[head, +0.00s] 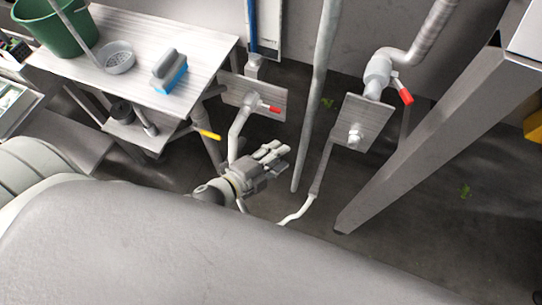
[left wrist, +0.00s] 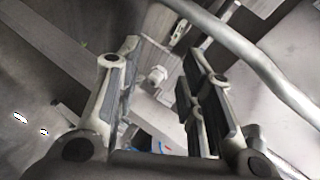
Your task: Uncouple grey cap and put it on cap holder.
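My left gripper (head: 272,155) is in the middle of the head view, its fingers pointing right and up, apart from both wall plates. In the left wrist view its two fingers (left wrist: 160,58) are spread with nothing held between them. A small pale grey fitting (head: 356,133) sticks out of the right-hand metal plate (head: 345,113). A pale fitting (left wrist: 157,75) also shows beyond and between the fingers in the left wrist view. I cannot tell whether these fittings are the grey cap or its holder. My right gripper is not in view.
Valves with red handles (head: 405,95) (head: 273,108) sit on pipes by both plates. A vertical pipe (head: 322,80) stands between the plates. A slanted metal beam (head: 430,140) is at right. A metal table (head: 205,50) with a green bucket (head: 50,30) and blue brush (head: 172,79) is at left.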

